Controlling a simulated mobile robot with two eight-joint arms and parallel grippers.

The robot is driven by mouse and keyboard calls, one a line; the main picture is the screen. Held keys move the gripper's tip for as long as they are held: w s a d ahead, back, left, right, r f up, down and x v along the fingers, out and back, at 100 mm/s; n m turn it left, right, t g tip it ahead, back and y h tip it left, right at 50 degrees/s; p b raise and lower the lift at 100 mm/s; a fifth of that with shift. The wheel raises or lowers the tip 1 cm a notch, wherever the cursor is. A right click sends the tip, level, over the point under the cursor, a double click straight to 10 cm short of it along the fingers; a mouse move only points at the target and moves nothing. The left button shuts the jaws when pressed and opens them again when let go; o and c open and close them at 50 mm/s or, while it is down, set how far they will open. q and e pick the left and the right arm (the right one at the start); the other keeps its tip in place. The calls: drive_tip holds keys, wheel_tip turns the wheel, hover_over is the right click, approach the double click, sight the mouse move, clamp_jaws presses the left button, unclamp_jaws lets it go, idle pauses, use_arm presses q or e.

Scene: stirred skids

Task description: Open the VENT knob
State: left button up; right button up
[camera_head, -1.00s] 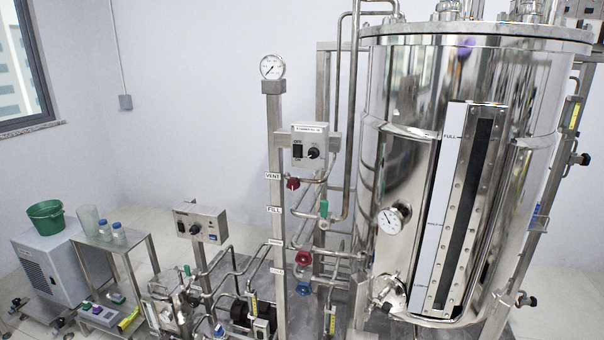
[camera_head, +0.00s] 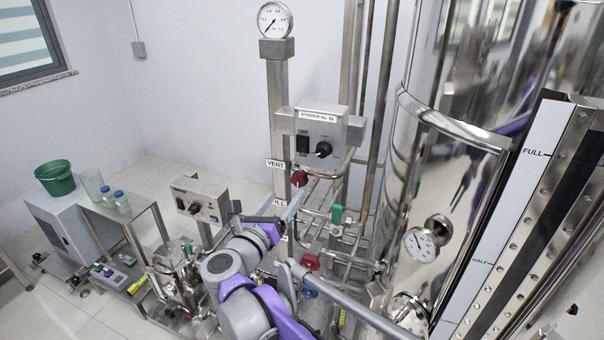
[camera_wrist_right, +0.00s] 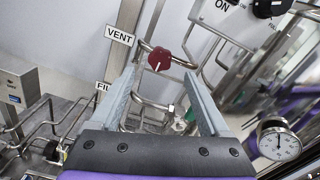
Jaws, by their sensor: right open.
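The VENT knob (camera_head: 299,178) is a small dark red knob on a thin steel pipe, just right of the VENT label (camera_head: 275,163). In the right wrist view the knob (camera_wrist_right: 159,58) shows a white mark on its face. My right gripper (camera_head: 284,204) is just below and in front of the knob in the head view. In its wrist view the gripper (camera_wrist_right: 158,76) is open, and the knob appears between and slightly beyond the fingertips. I see no contact. My left gripper is not in view.
A control box (camera_head: 320,134) with a black dial sits above the knob. A green-handled valve (camera_head: 336,214) and another red knob (camera_head: 311,262) are on pipes below. The shiny tank (camera_head: 405,165) with a gauge (camera_head: 421,243) stands at the right.

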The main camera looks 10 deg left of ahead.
sight(297, 180)
drive_tip(key=w, duration=0.3)
drive_tip(key=w+d, duration=0.1)
drive_tip(key=w, duration=0.5)
drive_tip(key=shift+d+p, duration=0.4)
clamp_jaws()
